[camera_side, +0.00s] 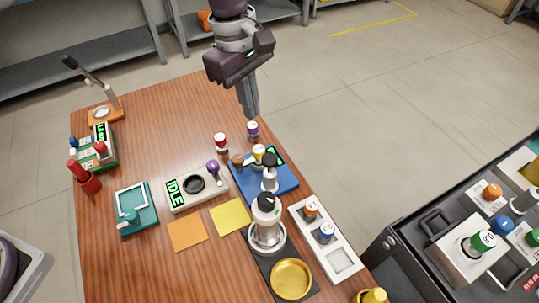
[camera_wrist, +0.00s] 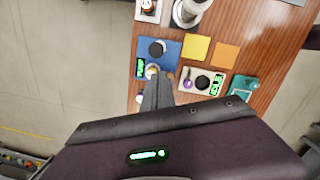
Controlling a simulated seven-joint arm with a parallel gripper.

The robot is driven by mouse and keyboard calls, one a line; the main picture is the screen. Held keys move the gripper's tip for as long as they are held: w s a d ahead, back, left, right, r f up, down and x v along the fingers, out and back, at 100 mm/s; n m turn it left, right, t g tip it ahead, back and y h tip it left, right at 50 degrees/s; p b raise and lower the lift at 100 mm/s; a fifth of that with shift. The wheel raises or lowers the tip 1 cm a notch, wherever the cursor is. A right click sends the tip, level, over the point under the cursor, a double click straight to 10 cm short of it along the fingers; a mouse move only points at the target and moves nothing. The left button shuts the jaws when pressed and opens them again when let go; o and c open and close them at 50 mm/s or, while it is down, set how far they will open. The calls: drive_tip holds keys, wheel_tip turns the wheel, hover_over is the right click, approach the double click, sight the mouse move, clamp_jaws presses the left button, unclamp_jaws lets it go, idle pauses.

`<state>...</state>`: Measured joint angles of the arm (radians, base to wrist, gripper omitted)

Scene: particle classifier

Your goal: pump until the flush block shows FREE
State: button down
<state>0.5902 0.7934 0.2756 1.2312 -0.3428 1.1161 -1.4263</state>
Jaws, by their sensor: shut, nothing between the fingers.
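My gripper (camera_side: 251,112) is shut and empty, pointing down above the far right edge of the table, apart from everything below. In the wrist view its fingers (camera_wrist: 157,98) cover part of the blue block's near side. A pale block (camera_side: 200,203) has a dark round opening, a purple-knobbed lever (camera_side: 213,167) and a display (camera_side: 174,192) reading IDLE.
Red-capped (camera_side: 221,140) and purple-capped (camera_side: 252,129) vials stand near the blue block. A teal holder (camera_side: 137,205) and green block (camera_side: 96,155) stand left. The table's back middle is clear.

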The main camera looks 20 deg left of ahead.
sight(268, 156)
drive_tip(key=shift+n, duration=0.4)
drive_tip(key=f, duration=0.1)
drive_tip(key=d+f, duration=0.2)
drive_tip(key=shift+d+f, duration=0.25)
drive_tip(key=shift+f, duration=0.1)
drive_tip(key=shift+d+f, duration=0.15)
drive_tip(key=shift+f, duration=1.6)
drive_tip(key=shift+d+f, duration=0.15)
drive_tip(key=shift+f, duration=1.55)
drive_tip(key=shift+f, duration=0.1)
